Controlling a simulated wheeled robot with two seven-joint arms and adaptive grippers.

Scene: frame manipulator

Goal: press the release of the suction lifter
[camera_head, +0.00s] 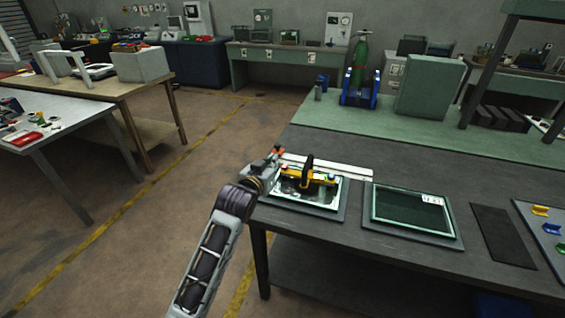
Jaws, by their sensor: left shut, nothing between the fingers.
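The suction lifter (322,179), yellow with a black upright handle, sits on a pane in the left frame (322,208) near the left edge of the dark table. My left gripper (276,160) is at the lifter's left end, close to it and shut with nothing held. A small orange-red part shows by its fingertips. Whether the fingertips touch the lifter cannot be told at this size, and the release cannot be made out. My right gripper is not in view.
A second frame (413,237) with a dark pane lies to the right, then a black mat (503,237) and a tray (535,222) with yellow and blue pieces. A green cylinder (360,65) in a blue stand and a green box (430,87) stand behind. Open floor lies left.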

